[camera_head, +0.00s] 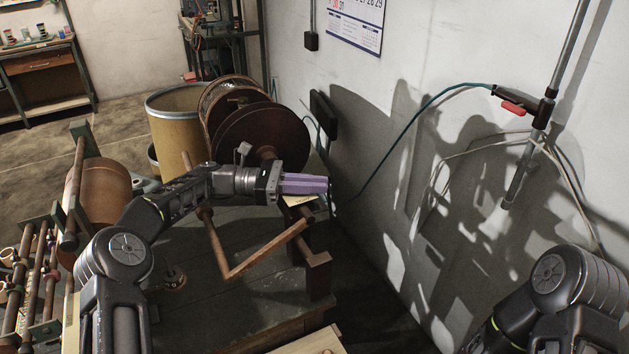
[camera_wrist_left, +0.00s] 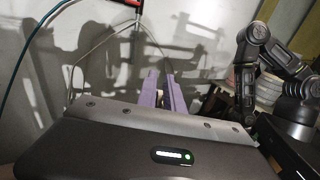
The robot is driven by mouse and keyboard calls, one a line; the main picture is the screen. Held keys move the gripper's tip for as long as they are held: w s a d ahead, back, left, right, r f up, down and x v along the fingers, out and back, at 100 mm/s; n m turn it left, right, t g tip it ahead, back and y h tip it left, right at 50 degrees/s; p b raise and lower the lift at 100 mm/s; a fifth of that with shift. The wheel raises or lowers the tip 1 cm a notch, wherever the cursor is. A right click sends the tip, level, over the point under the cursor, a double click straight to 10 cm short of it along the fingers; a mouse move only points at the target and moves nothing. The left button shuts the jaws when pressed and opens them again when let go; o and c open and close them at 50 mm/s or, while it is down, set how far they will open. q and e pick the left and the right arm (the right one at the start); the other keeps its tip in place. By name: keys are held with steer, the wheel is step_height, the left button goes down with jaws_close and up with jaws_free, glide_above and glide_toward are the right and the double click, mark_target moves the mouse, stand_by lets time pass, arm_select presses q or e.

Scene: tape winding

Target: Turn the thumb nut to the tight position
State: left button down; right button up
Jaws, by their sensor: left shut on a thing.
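My left gripper (camera_head: 328,186) reaches in from the left with purple fingers, over the right end of the bench by a brown post (camera_head: 318,262) with a pale yellow label (camera_head: 300,200). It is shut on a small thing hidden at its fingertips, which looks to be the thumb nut. The nut itself cannot be made out in either view, so its angle does not show. In the left wrist view the purple fingers (camera_wrist_left: 164,90) are close together, pointing away toward the wall. My right gripper is not in view; only my right arm shows at the lower right.
A large brown reel (camera_head: 262,135) stands behind my left forearm, beside a tan drum (camera_head: 172,130). The wall (camera_head: 400,150) is close on the right, with a teal cable (camera_head: 395,150) on a pole.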

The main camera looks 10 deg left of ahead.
arm_select(q)
steer(key=c, duration=1.6)
jaws_free()
steer(key=shift+r, duration=0.1)
step_height(320, 180, up, 10)
steer(key=b, duration=0.1)
steer(key=shift+c, duration=0.4)
